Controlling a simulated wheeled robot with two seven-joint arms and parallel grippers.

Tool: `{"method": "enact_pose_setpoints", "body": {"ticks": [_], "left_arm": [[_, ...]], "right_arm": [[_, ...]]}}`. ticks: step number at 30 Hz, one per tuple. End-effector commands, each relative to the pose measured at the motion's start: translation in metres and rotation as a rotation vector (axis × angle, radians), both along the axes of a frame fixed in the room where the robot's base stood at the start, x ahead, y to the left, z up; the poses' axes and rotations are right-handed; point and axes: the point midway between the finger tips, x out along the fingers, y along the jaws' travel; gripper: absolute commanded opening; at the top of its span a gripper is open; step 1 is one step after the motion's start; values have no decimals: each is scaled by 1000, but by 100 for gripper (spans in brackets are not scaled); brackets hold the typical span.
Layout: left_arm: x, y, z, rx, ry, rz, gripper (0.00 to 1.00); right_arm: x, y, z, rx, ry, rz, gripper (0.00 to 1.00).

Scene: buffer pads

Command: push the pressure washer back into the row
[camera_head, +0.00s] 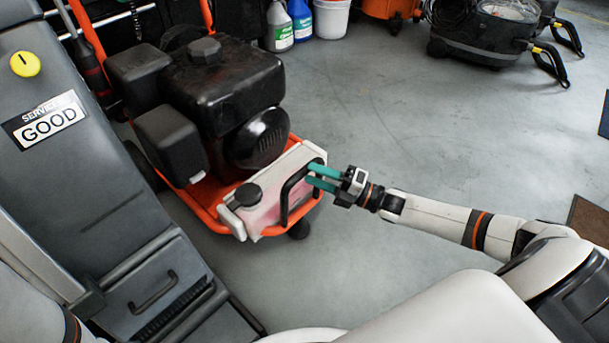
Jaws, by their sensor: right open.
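The pressure washer (223,85) stands on the floor at the upper left. It has an orange frame, a black engine and a whitish tank (262,203) with a black cap at its front. A black handle (296,190) rises at the tank's right end. My right gripper (320,178) is open, its teal fingers at that handle. I cannot tell whether the fingers touch the handle or only reach around it. My left gripper is not in view; only a bit of my left arm shows at the lower left corner.
A grey machine (80,160) marked "GOOD" stands close along the washer's left side. Bottles (279,27) and a white bucket (331,17) stand behind. A black-and-grey vacuum machine (480,35) is at the upper right. The floor (430,130) between is clear. A brown mat (590,220) lies at the right edge.

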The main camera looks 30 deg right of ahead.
Motion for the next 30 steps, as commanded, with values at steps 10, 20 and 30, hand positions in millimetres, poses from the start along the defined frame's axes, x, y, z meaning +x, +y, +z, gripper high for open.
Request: {"method": "enact_pose_setpoints", "body": {"ticks": [10, 20, 30], "left_arm": [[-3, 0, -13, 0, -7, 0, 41], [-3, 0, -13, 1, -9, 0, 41], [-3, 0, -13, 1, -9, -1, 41]], "right_arm": [[26, 23, 6, 1, 1, 0, 41], [26, 24, 7, 1, 1, 0, 32], [26, 24, 6, 1, 2, 0, 0]]}}
